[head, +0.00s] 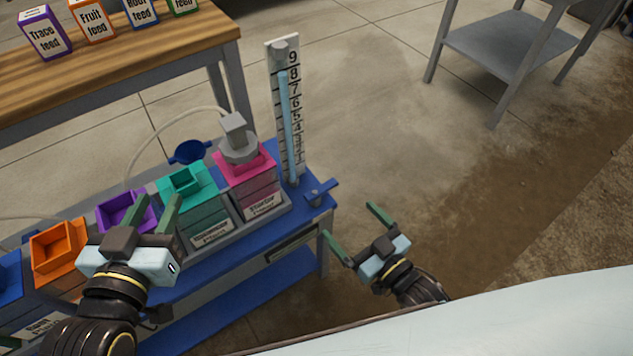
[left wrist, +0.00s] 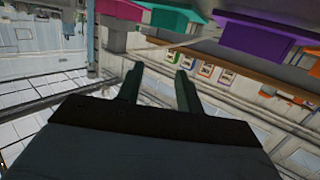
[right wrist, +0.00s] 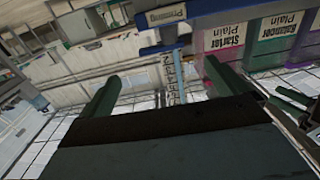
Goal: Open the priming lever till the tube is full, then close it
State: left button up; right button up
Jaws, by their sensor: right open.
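The blue priming lever (head: 323,191) sits at the right front corner of the blue skid, pointing out past its edge. Behind it stands the clear tube (head: 287,120) against a white numbered scale (head: 294,95). A light blue column in it reaches about the 8 mark, with grey above. My right gripper (head: 356,228) is open and empty, right of and below the lever, apart from it. The right wrist view shows its spread fingers (right wrist: 162,85) below a "Priming" label (right wrist: 168,14). My left gripper (head: 158,210) is open and empty, over the skid's front near the teal-topped container.
Containers with pink (head: 245,167), teal (head: 187,183), purple (head: 125,212) and orange (head: 58,245) tops line the skid. A grey fitting (head: 237,140) with a pale hose sits on the pink one. A wooden bench (head: 130,60) holds feed boxes. The floor right of the skid is clear.

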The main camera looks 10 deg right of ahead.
aim_at(324, 192)
jog(key=b+x, duration=0.2)
jog(key=x, duration=0.3)
jog(key=shift+w+a, duration=0.15)
jog(key=shift+w, duration=0.1)
jog(key=b+x, duration=0.2)
jog(key=x, duration=0.4)
pick_arm(q)
jog(key=s+r+t+h+b, duration=0.1)
jog(key=s+r+t+h, duration=0.2)
jog(key=r+t, duration=0.7)
jog(key=shift+s+d+r+h, duration=0.3)
jog(key=shift+s+d+r, duration=0.1)
jog(key=shift+r, duration=0.6)
pick_arm(e)
jog(key=shift+x, duration=0.85)
jog(key=shift+r, duration=0.15)
jog(key=shift+c, duration=0.5)
jog(key=c, duration=0.9)
pick_arm(q)
jog(key=shift+w, duration=0.15)
